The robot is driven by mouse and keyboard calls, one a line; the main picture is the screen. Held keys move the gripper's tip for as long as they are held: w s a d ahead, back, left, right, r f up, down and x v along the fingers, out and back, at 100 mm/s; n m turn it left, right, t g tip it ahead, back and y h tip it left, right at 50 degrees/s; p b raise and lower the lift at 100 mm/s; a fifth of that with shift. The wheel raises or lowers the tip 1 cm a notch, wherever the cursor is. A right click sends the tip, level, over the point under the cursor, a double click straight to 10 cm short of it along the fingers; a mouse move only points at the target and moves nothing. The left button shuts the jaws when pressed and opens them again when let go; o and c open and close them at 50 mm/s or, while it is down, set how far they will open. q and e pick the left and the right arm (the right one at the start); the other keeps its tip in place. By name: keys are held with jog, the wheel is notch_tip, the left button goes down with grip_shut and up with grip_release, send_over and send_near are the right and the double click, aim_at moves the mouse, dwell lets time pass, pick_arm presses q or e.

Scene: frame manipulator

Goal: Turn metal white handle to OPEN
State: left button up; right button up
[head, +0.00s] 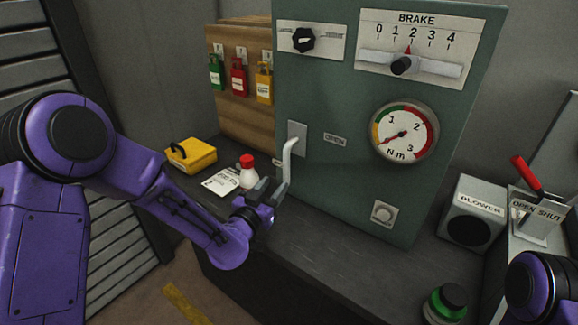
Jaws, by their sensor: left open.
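The metal white handle (288,160) is on the green panel, left of a small OPEN label (335,139). It is bent at the top, by a pale mounting plate, and its lever hangs down. My left gripper (268,188) is open at the lower end of the handle. I cannot tell whether the fingers touch the handle or are around it. My right arm shows only at the bottom right corner, and its gripper is out of view.
The green panel (345,90) carries a BRAKE slider (401,64), a gauge (403,133) and a black knob (303,40). A BLOWER box (472,213) and red lever (527,174) stand right.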

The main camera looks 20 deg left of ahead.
aim_at(285, 172)
pick_arm(q)
jog(key=w, duration=0.2)
jog(key=w+p, duration=0.1)
jog(key=shift+w+d+r, duration=0.15)
jog(key=shift+d+r, duration=0.1)
jog(key=shift+r, duration=0.15)
jog(key=w, duration=0.3)
jog(key=w+f+p, duration=0.1)
jog(key=w, duration=0.1)
jog(key=shift+d, duration=0.35)
jog(key=shift+w, duration=0.15)
jog(key=shift+s+r, duration=0.15)
jog(key=shift+s, duration=0.05)
jog(key=shift+w, duration=0.15)
grip_shut()
